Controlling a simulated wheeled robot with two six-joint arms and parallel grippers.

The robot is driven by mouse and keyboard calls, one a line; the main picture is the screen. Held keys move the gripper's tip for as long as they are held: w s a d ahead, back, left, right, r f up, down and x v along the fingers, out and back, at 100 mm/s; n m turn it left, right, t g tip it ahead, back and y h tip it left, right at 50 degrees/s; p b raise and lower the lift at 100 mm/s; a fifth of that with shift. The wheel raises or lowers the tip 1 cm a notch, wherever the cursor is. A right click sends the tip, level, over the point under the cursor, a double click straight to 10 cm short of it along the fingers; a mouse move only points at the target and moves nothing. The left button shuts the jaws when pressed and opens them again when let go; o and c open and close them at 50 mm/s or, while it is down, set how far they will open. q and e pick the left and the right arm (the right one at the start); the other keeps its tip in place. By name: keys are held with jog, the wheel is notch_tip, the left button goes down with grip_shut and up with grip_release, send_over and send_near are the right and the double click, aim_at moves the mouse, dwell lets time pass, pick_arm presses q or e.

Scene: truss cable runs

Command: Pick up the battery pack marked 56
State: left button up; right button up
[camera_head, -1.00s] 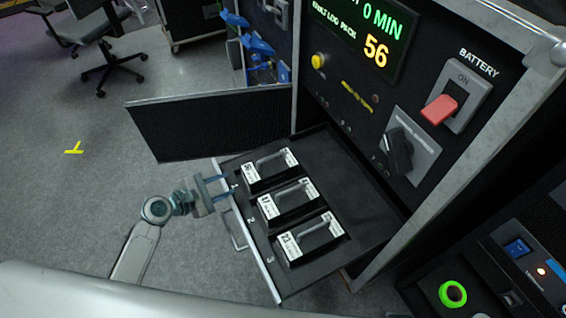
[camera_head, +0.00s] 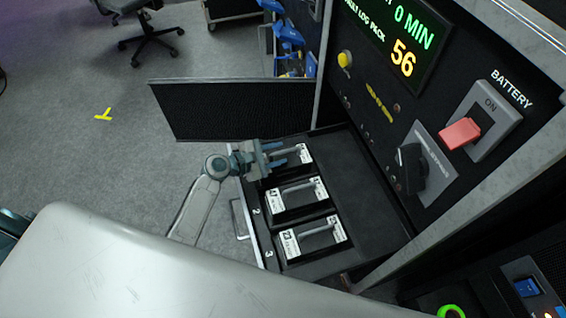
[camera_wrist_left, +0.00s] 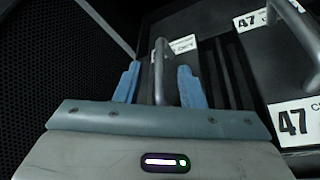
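The battery pack in slot 1 (camera_head: 305,157) sits in the open drawer, the farthest of three. My left gripper covers part of its label, so I cannot read its number now. My left gripper (camera_head: 284,152) is open at this pack. In the left wrist view, the pack's grey handle (camera_wrist_left: 158,85) stands between the two blue fingers, with a gap on each side. The pack marked 47 (camera_head: 297,198) is in slot 2, and the one marked 23 (camera_head: 313,238) is in slot 3. My right gripper is not in view.
The drawer (camera_head: 365,190) is pulled out under a panel whose display (camera_head: 395,40) reads 56. A red battery switch (camera_head: 461,134) and a black rotary knob (camera_head: 411,165) are on the panel. A dark perforated door (camera_head: 230,110) stands open behind the drawer.

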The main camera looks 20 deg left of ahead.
aim_at(299, 163)
pick_arm(q)
jog(key=x, duration=0.3)
grip_shut()
jog(key=shift+s+a, duration=0.1)
dwell(1.2)
jog(key=shift+r, duration=0.15)
